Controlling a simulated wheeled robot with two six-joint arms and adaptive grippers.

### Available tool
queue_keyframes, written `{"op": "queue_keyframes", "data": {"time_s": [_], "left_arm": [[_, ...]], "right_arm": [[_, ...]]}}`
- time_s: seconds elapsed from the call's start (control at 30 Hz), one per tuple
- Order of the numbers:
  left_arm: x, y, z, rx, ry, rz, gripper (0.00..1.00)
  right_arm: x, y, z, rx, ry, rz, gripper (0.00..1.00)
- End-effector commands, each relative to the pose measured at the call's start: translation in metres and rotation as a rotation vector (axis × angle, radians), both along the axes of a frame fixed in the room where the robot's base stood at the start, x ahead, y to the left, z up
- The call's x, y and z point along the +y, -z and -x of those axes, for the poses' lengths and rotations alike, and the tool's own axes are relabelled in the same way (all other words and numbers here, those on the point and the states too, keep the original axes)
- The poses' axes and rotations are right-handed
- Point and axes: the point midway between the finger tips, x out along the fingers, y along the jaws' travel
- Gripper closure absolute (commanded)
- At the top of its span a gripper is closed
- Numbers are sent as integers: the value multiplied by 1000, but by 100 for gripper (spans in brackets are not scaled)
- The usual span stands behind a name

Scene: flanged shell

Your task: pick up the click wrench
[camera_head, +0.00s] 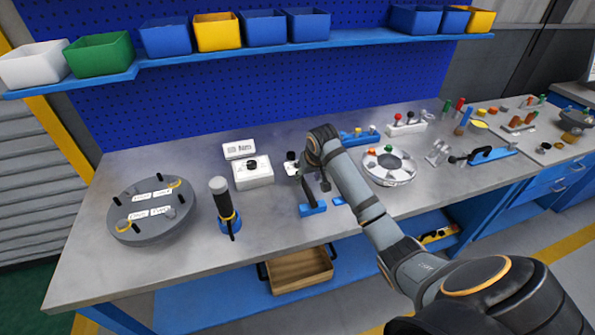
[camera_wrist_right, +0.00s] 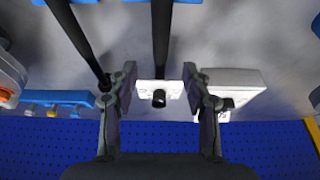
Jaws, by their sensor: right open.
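Two long black rod-like tools, the left one (camera_wrist_right: 82,42) and the middle one (camera_wrist_right: 160,35), run down from blue blocks in the right wrist view. In the head view a dark upright tool (camera_head: 306,192) rises from a blue block (camera_head: 313,209). I cannot tell for sure which is the click wrench. My right gripper (camera_wrist_right: 158,78) is open, fingers spread either side of a small white plate with a black knob (camera_wrist_right: 158,98). The middle rod's end is near the gap between the fingertips; touching cannot be told. The forearm hides part of the blocks in the head view. My left gripper is out of view.
A white box with a black knob (camera_head: 253,174) stands left of the right gripper. Farther left are a black-handled tool in a blue stand (camera_head: 224,205) and a grey round flange (camera_head: 152,225). A white ring part (camera_head: 390,172) lies right of the arm. The front-left bench is clear.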

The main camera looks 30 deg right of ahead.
Motion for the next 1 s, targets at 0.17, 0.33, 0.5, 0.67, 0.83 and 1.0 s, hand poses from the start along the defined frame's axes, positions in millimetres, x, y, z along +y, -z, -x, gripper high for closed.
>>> {"op": "queue_keyframes", "data": {"time_s": [0.17,0.33,0.5,0.67,0.83,1.0], "left_arm": [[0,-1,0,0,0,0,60],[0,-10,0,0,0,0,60],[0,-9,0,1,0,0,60],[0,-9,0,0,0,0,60],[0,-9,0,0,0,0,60],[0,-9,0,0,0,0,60]], "right_arm": [[0,6,-2,0,0,-1,51],[0,31,-5,4,0,-2,51],[-2,52,-13,-1,-1,1,51],[-3,54,-14,-1,-2,1,51],[-3,54,-14,-1,-2,1,63],[-3,54,-14,-1,-1,1,86]]}}
